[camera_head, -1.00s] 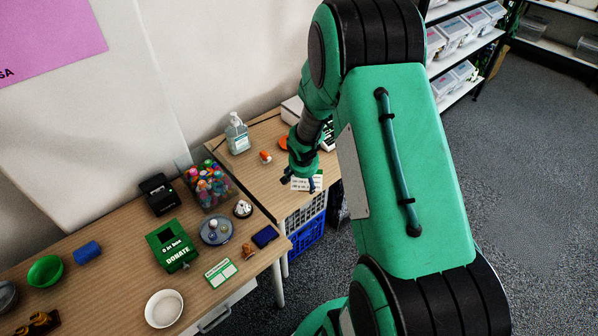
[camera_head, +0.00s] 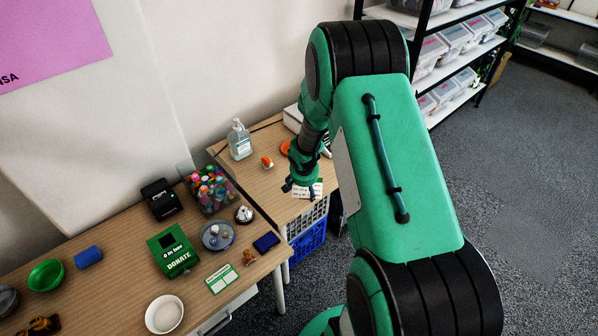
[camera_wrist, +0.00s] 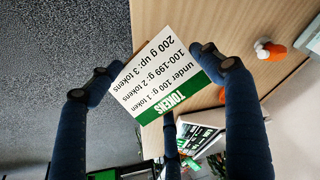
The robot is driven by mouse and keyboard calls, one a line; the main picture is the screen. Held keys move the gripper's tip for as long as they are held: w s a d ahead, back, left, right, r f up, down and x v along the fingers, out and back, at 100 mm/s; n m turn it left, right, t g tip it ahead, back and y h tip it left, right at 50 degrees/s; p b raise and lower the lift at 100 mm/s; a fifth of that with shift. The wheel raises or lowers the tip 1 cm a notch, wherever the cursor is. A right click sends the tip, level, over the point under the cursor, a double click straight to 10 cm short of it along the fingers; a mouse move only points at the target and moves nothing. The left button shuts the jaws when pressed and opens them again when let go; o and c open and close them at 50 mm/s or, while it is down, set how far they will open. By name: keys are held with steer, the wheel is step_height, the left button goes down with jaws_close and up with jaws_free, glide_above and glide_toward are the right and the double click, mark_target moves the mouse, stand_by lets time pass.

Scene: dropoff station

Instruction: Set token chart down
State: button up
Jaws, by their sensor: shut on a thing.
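The token chart (camera_wrist: 165,75) is a white card with a green "TOKENS" band and black lines about grams and tokens. It appears upside down in the wrist view. My gripper (camera_wrist: 153,62) is shut on it, with a dark finger at each side edge and a third finger below. In the head view, the chart (camera_head: 309,188) shows as a small white card beside my gripper (camera_head: 300,187), at the front edge of the far wooden table (camera_head: 256,182). Whether the card touches the tabletop cannot be told.
An orange-and-white object (camera_head: 267,162) and a sanitizer bottle (camera_head: 239,140) stand left of my gripper on the far table. A blue crate (camera_head: 308,240) is below its edge. The near table holds a green donation box (camera_head: 172,252), a bowl (camera_head: 164,313) and a green-white card (camera_head: 222,279).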

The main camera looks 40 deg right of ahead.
steer(key=w+d, duration=0.2)
steer(key=w, duration=0.2)
steer(key=w+d+f, duration=0.1)
steer(key=w+d, duration=0.2)
steer(key=w, duration=0.1)
steer(key=w+d, duration=0.2)
steer(key=w, duration=0.2)
steer(key=shift+d+f+b, duration=0.15)
steer(key=shift+b, duration=0.15)
steer(key=shift+f, duration=0.15)
steer(key=shift+f+b, duration=0.5)
steer(key=shift+f, duration=1.1)
steer(key=shift+f, duration=0.1)
steer(key=o, duration=1.3)
steer(key=shift+o, duration=0.2)
